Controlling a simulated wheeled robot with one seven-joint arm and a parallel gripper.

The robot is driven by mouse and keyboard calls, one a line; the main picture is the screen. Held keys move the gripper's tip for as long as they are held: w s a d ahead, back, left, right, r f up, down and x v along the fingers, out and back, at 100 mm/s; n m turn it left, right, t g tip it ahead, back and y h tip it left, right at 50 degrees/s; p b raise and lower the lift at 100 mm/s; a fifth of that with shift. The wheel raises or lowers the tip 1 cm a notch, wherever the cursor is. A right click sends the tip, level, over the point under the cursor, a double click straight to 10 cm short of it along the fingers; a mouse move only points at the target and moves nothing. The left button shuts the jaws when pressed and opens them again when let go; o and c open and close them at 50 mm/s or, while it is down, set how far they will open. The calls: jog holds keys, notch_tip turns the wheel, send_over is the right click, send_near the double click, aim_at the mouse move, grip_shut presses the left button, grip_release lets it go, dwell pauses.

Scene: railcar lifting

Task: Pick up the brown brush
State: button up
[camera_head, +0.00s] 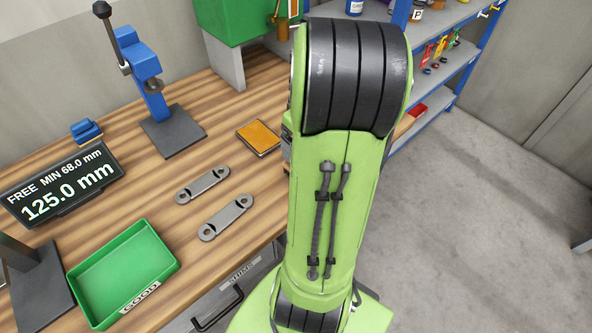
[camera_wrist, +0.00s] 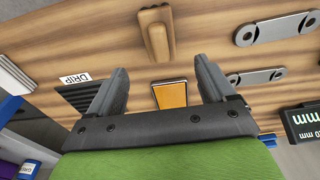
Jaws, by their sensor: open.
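The brown brush (camera_wrist: 158,35) lies on the wooden bench in the wrist view, near the top middle, with a wider top end and a narrower body. In the head view I cannot see it; my green arm covers part of the bench. My gripper (camera_wrist: 160,70) is open and empty, its two dark fingers spread wide. In the picture the brush lies just above the gap between the fingertips, apart from both.
An orange notebook (camera_head: 258,137) lies on the bench; it also shows between the fingers (camera_wrist: 170,95). Two metal links (camera_head: 226,217) (camera_head: 202,185), a green tray (camera_head: 122,272), a display (camera_head: 62,185) and a blue press (camera_head: 147,75) are left. A dark DRIP-labelled item (camera_wrist: 76,92) is beside one finger.

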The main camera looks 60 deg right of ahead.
jog(key=f, duration=0.3)
jog(key=f+b, duration=0.1)
jog(key=f, duration=0.3)
jog(key=f+b, duration=0.1)
jog(key=f, duration=0.2)
jog(key=shift+w+d+f, duration=0.1)
jog(key=shift+w+f, duration=0.15)
jog(key=shift+w, duration=0.05)
jog(key=shift+r, duration=0.1)
jog(key=shift+c, duration=0.3)
jog(key=c, duration=1.1)
jog(key=shift+o, duration=0.2)
notch_tip(320, 180, up, 10)
jog(key=shift+r+p, duration=0.1)
jog(key=shift+p, duration=1.15)
jog(key=o, duration=0.5)
jog(key=shift+c, duration=1.6)
